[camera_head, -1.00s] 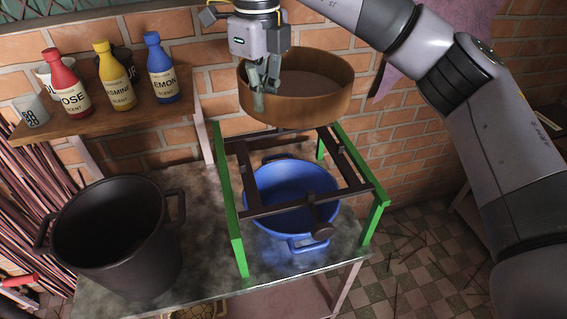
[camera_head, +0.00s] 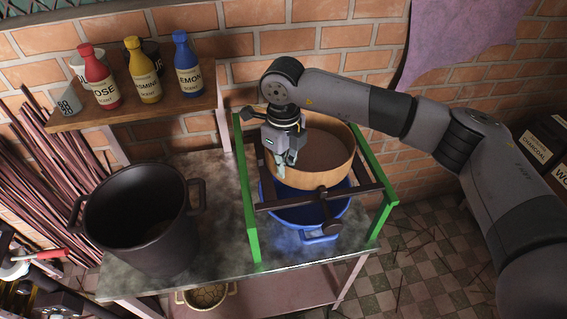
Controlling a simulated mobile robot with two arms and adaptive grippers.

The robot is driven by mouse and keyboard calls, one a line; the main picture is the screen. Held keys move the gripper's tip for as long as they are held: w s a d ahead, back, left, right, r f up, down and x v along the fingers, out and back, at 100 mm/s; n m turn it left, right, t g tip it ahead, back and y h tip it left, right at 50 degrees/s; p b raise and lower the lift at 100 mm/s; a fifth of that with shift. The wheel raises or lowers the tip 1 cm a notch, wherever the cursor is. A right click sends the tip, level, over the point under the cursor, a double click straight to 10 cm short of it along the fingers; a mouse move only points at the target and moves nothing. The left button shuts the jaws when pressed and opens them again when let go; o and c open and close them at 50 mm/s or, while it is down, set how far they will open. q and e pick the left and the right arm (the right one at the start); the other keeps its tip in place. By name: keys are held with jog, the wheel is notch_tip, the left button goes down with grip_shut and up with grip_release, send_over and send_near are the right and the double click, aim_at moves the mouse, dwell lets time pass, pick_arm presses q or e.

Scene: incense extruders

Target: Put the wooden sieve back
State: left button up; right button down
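The round wooden sieve (camera_head: 328,178) is low at the green-sided frame (camera_head: 366,172), over the blue pot (camera_head: 322,214). It looks nearly level; whether its full weight rests on the frame's dark bars cannot be told. My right gripper (camera_head: 283,168) reaches down at the sieve's left rim, its fingers closed on the wall there. Its arm comes from the right and passes over the frame's back right. At the bottom left corner dark and grey parts show that may belong to my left arm; its fingers cannot be made out.
A black pot (camera_head: 140,222) stands left on the grey table (camera_head: 215,262). A wooden shelf (camera_head: 150,112) above holds red, yellow and blue scent bottles and cups. A dark knobbed lever (camera_head: 328,205) crosses the frame's front. Labelled dark boxes (camera_head: 543,146) stand far right.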

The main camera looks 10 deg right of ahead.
jog(key=shift+f, duration=0.25)
jog(key=c, duration=1.8)
grip_release()
jog(key=shift+w, duration=0.1)
jog(key=r+b, duration=0.4)
jog(key=r, duration=0.1)
jog(key=shift+w+a, duration=0.1)
jog(key=shift+w, duration=0.3)
notch_tip(320, 180, up, 12)
jog(key=b, duration=0.3)
